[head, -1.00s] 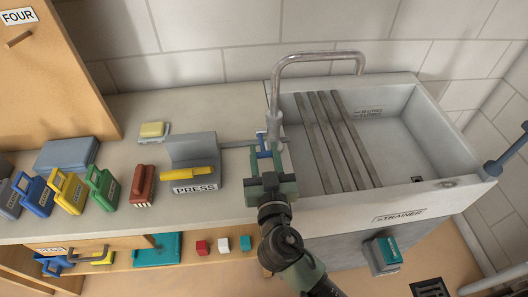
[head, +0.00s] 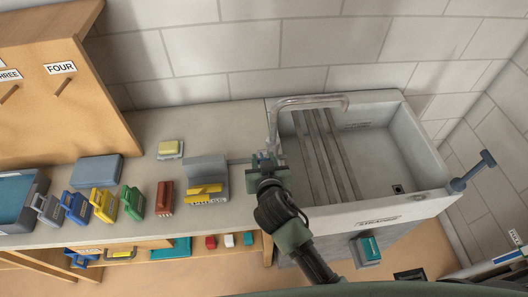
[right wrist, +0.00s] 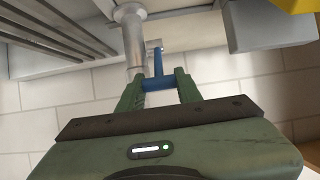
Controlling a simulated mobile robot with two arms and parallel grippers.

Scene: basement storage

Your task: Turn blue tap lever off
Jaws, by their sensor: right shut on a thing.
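The metal tap (head: 312,101) arches over the left side of the stone sink (head: 395,208). Its blue lever (right wrist: 158,66) sits beside the tap's pipe, which also shows in the right wrist view (right wrist: 133,38). My right gripper (head: 265,161) is at the tap's base at the sink's left edge. In the right wrist view its green fingers (right wrist: 158,84) are shut on the blue lever, one on each side. In the head view the gripper mostly hides the lever. My left gripper is not in view.
Left of the gripper stands the grey press (head: 207,175) with a yellow handle. Several coloured cases, a red-brown brush (head: 165,197) and a yellow sponge (head: 170,148) are on the counter. A blue-grey handle (head: 472,172) sticks out at the sink's right end.

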